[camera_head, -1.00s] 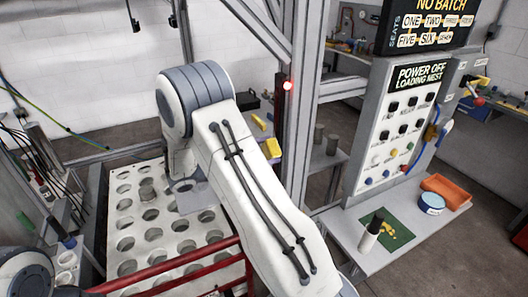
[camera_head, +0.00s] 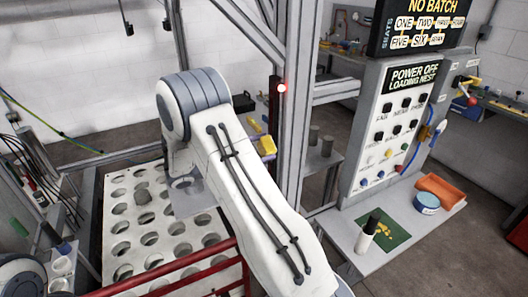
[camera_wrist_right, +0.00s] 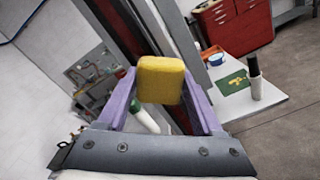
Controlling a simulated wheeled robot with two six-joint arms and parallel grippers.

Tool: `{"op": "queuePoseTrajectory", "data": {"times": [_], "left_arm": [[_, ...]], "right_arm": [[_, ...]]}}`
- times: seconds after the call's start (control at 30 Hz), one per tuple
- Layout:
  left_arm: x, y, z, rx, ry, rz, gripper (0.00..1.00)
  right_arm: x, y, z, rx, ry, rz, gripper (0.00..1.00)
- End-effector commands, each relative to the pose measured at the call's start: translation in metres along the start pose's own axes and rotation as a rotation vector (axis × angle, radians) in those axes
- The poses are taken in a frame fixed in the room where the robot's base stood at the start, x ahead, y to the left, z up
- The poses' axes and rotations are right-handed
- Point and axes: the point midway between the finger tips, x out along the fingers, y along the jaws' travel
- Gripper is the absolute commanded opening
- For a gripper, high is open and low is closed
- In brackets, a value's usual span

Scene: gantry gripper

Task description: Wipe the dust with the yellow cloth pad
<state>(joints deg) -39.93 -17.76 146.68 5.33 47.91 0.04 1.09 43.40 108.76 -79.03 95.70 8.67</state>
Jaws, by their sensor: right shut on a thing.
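The yellow cloth pad (camera_wrist_right: 161,78) is a thick block with rounded corners. My right gripper (camera_wrist_right: 160,92) is shut on it, with one purple finger at each side. A green mat (camera_head: 398,240) with small yellow bits lies on the grey bench at the right; I cannot tell whether these bits are dust. No other dust is clear. My left gripper is not in view.
A black-capped white bottle (camera_head: 366,236) stands at the mat's left edge. A blue-and-white tin (camera_head: 426,204) and an orange tray (camera_head: 441,190) are behind it. The control panel (camera_head: 396,125) and metal posts (camera_head: 303,120) stand upright nearby. A white plate with holes (camera_head: 125,250) is at left.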

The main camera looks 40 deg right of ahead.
Motion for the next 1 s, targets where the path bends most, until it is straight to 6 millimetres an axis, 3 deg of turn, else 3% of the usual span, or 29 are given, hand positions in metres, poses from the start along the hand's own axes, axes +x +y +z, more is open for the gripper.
{"op": "queuePoseTrajectory", "data": {"times": [0.67,1.0], "left_arm": [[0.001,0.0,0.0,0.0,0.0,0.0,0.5],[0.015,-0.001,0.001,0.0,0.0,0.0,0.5]], "right_arm": [[0.004,0.032,-0.023,0.001,-0.001,-0.001,0.23],[0.004,0.021,-0.039,-0.001,-0.001,-0.002,0.23]]}}
